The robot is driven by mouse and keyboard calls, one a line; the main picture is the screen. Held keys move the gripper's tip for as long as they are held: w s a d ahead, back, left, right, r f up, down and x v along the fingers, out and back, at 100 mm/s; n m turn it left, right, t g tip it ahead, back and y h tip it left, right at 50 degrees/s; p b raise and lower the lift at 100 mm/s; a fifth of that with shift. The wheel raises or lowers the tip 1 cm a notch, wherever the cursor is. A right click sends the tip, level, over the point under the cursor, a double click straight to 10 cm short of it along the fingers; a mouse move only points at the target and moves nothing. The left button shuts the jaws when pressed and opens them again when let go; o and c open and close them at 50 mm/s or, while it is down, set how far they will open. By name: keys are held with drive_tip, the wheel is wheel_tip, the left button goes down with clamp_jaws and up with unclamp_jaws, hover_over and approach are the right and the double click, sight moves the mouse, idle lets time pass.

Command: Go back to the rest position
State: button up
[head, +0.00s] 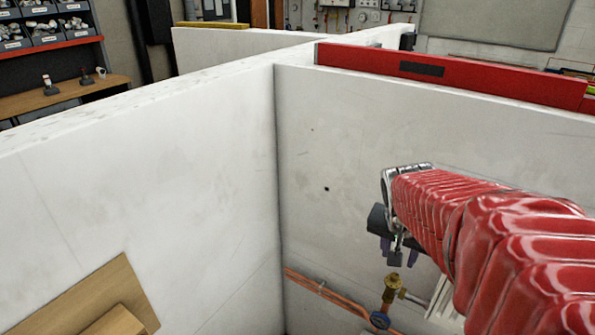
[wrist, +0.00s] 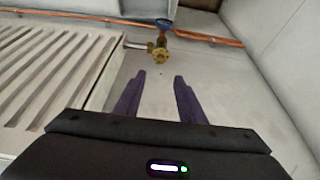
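My arm, in a red ribbed sleeve, reaches in from the right of the head view. My gripper (head: 398,258) hangs at its end, in front of the right-hand white wall and above a brass valve (head: 391,287). In the wrist view my gripper (wrist: 158,76) shows two purple fingers spread apart with nothing between them. The brass valve (wrist: 159,52) with a blue cap (wrist: 163,23) is beyond the fingertips, apart from them. A white ribbed radiator (wrist: 55,75) is to the left of the fingers.
Copper pipes (head: 325,293) run along the foot of the wall. White partition walls (head: 140,180) meet in a corner. A red spirit level (head: 440,72) lies on the right wall's top. A wooden piece (head: 95,300) is at lower left. A workbench (head: 65,97) stands behind.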

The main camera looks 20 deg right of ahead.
drive_tip(key=s+a+r+n+t+y, duration=0.1)
drive_tip(key=s+a+n, duration=0.1)
drive_tip(key=a, duration=0.5)
drive_tip(key=s+a+r+n+t+y, duration=0.1)
drive_tip(key=s+a+r+n, duration=0.1)
drive_tip(key=a+n, duration=0.3)
drive_tip(key=s+a+r+n+y, duration=0.1)
drive_tip(key=s+a+n, duration=0.1)
drive_tip(key=a, duration=0.8)
drive_tip(key=shift+s+a+r+n+t, duration=0.25)
drive_tip(key=shift+s+r+n+t, duration=0.15)
drive_tip(key=shift+n, duration=0.3)
drive_tip(key=shift+c, duration=0.6)
